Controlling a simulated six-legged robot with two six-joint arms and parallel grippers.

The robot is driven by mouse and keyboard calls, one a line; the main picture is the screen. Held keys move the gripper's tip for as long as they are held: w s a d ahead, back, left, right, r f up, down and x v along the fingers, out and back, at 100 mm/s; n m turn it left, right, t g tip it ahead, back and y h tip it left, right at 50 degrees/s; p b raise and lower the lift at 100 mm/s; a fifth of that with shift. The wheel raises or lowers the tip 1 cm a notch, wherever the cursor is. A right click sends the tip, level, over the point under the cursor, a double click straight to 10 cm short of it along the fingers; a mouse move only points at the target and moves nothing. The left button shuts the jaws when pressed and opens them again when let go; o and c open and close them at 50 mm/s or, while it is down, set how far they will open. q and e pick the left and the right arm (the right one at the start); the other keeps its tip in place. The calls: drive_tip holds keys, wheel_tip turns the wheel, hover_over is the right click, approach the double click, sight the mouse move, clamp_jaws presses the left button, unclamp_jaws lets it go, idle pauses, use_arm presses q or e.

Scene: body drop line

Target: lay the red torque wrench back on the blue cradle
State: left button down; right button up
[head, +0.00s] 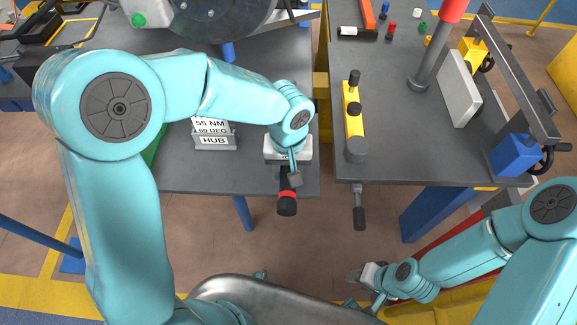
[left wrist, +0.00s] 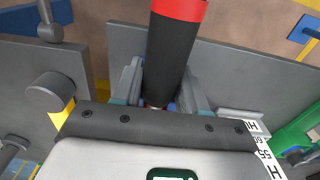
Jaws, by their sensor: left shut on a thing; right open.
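The torque wrench shows as a black handle with a red band (head: 287,197), sticking out past the front edge of the left table. My left gripper (head: 292,177) is shut on it, just above that edge. In the left wrist view the black handle (left wrist: 168,55) with its red end runs between the two fingers. The rest of the wrench is hidden behind my gripper. I cannot make out the blue cradle clearly; only small blue bits show by the fingers in the left wrist view. My right gripper (head: 360,288) is open and empty, low in front of the right table.
A sign reading 55 NM 60 DEG HUB (head: 212,133) stands left of my left gripper. Across a gap, the right table (head: 400,150) holds a yellow tool (head: 353,115), a grey post with a red top and a blue block (head: 515,155). A dark handle (head: 359,208) juts from its front edge.

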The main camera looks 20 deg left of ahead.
use_arm(q)
drive_tip(key=shift+f+b, duration=0.35)
drive_tip(key=c, duration=0.5)
unclamp_jaws()
drive_tip(key=shift+r, duration=0.1)
drive_tip(key=shift+r+p, duration=2.1)
drive_tip(key=shift+r, duration=0.85)
drive_tip(key=shift+f, duration=0.1)
drive_tip(key=shift+s, duration=0.15)
